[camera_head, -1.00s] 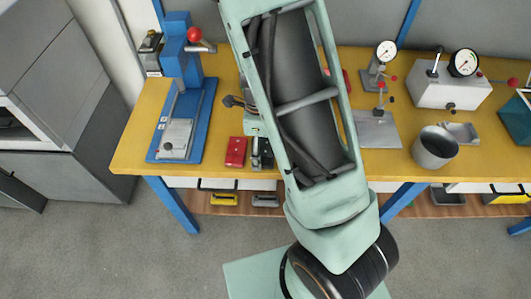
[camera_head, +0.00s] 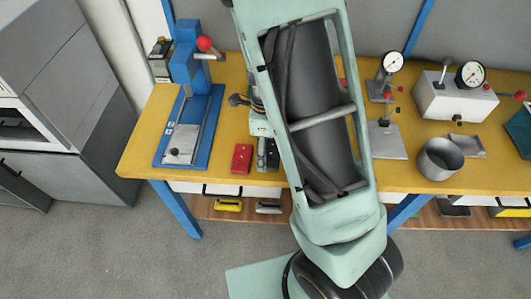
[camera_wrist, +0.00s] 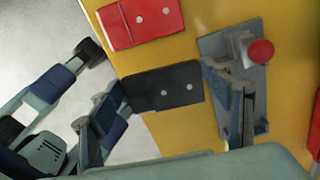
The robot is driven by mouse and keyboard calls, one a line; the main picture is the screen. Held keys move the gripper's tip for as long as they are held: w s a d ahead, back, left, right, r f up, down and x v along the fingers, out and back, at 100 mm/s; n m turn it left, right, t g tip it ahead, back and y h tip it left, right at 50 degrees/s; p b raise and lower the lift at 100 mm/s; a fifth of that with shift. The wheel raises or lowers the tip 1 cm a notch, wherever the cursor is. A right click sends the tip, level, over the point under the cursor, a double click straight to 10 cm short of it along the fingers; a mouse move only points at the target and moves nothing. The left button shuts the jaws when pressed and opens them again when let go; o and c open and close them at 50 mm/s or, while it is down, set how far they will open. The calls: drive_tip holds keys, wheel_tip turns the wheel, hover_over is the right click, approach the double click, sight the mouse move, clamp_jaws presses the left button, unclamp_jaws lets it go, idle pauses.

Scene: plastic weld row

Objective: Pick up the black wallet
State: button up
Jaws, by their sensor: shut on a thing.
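The black wallet (camera_wrist: 150,94) is a flat dark rectangle with two pale dots, seen near the bench's front edge in the wrist view. My gripper (camera_wrist: 164,86) is shut on it, with one finger at its left end and the other at its right end. In the head view my arm covers most of the gripper, and only a small dark part shows beside the red wallet (camera_head: 241,158). I cannot tell whether the black wallet is clear of the bench top.
The red wallet (camera_wrist: 140,18) lies close by on the yellow bench (camera_head: 140,150). A grey fixture with a red knob (camera_wrist: 261,52) stands just right of the black wallet. A blue press (camera_head: 188,110) is at left; a metal cup (camera_head: 438,160) and gauges are at right.

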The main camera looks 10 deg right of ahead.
drive_tip(key=s+a+r, duration=0.2)
drive_tip(key=s+r, duration=0.8)
drive_tip(key=s, duration=0.3)
drive_tip(key=shift+s+a, duration=0.15)
drive_tip(key=shift+s, duration=0.2)
drive_tip(key=shift+s, duration=0.1)
